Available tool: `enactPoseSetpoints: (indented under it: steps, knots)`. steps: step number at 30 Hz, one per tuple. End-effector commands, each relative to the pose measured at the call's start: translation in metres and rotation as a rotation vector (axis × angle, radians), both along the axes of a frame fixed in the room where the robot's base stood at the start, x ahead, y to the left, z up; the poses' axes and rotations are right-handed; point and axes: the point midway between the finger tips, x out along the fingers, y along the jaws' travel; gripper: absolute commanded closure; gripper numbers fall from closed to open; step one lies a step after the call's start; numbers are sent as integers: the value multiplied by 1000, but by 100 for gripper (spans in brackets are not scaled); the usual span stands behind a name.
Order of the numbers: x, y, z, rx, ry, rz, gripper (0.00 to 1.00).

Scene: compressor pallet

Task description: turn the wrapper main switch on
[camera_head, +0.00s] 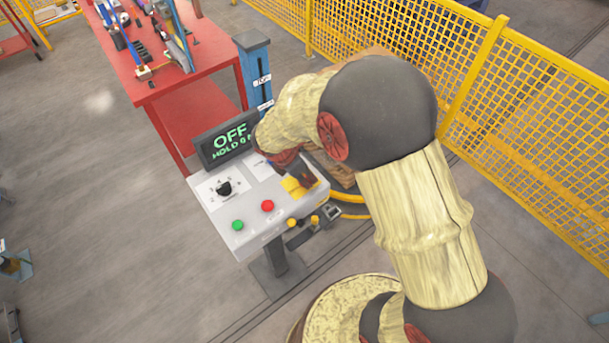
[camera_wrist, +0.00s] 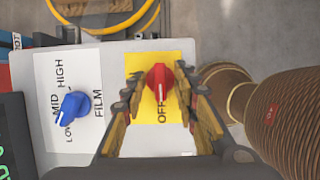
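The main switch is a red knob (camera_wrist: 159,76) on a yellow plate (camera_wrist: 150,60) in the wrist view. The word OFF is printed below it, and the knob's narrow grip runs roughly up and down in the picture. My gripper (camera_wrist: 160,84) is open, with one finger on each side of the knob and visible gaps between. I cannot tell how far down the fingertips reach. In the head view my arm hides the knob, and the yellow plate (camera_head: 293,188) shows partly. The display (camera_head: 229,141) reads OFF, with a HOLD line below.
A blue FILM selector (camera_wrist: 73,106) sits left of the fingers. The panel (camera_head: 222,212) also carries a black knob (camera_head: 224,187), a green button (camera_head: 238,225) and a red button (camera_head: 267,206). A yellow fence (camera_head: 490,80) and a red table (camera_head: 190,80) stand behind.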

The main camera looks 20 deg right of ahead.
Motion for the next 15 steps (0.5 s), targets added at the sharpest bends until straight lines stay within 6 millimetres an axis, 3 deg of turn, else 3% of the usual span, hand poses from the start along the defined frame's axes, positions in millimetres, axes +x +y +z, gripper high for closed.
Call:
enactPoseSetpoints:
  steps: [15]
  knots:
    - [0,0,0,0,0,0,96]
